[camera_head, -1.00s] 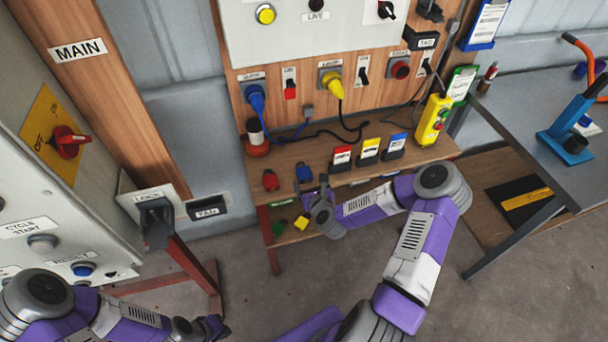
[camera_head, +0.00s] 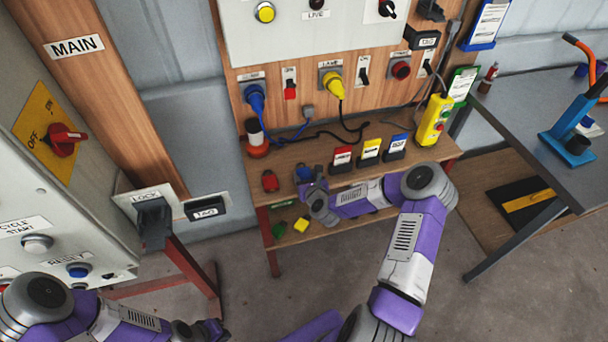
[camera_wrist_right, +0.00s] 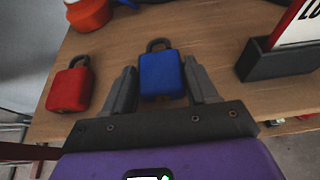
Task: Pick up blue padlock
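In the head view the blue padlock (camera_head: 303,172) is partly hidden behind my right gripper (camera_head: 308,183). My left gripper (camera_head: 220,330) is low at the left, far from the padlock; its fingers are too small and dark to judge.
Red, yellow and blue tag holders (camera_head: 369,150) stand to the right on the shelf top (camera_head: 440,150). A yellow and a green padlock (camera_head: 301,224) sit on the lower shelf. A red-based beacon (camera_head: 256,140) is behind.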

